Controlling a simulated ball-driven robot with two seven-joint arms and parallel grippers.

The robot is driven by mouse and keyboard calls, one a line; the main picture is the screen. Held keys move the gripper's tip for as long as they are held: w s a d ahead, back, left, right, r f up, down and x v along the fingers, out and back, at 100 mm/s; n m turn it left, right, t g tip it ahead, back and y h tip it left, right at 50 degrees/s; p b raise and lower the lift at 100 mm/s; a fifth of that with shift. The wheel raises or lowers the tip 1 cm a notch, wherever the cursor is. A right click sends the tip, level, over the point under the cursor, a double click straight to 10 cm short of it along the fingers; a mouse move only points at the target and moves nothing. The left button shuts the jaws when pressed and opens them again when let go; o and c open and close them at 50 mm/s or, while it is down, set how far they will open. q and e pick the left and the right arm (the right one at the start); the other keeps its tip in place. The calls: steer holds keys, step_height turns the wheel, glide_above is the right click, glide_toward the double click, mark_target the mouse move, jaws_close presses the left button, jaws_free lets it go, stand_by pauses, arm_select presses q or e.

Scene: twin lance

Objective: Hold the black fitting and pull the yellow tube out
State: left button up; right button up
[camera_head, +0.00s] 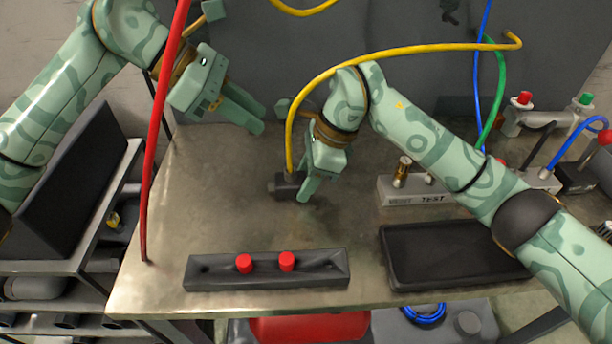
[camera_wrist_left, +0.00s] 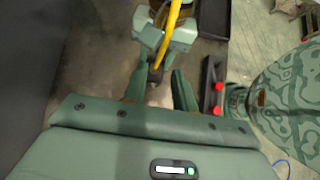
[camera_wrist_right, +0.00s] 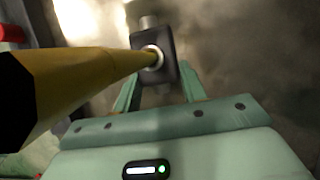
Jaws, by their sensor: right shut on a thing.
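The black fitting (camera_head: 285,186) sits on the metal bench top, and my right gripper (camera_head: 308,184) is shut on it. In the right wrist view the fitting (camera_wrist_right: 168,62) shows between the fingertips, with a pale metal ring where the yellow tube (camera_wrist_right: 95,75) enters. In the head view the yellow tube (camera_head: 400,51) rises from the fitting and arcs right over my right arm. My left gripper (camera_head: 250,112) is open and empty, up and left of the fitting, apart from the tube. The tube also shows in the left wrist view (camera_wrist_left: 172,18).
A red hose (camera_head: 158,120) hangs at the left bench edge. A black rack with two red caps (camera_head: 266,270) lies in front. A grey TEST block (camera_head: 405,199) and an empty black tray (camera_head: 440,284) are to the right. Blue and green hoses stand behind.

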mark_target(289, 140)
arm_select(q)
steer(key=x, duration=0.8)
steer(key=shift+f, duration=0.1)
jaws_close()
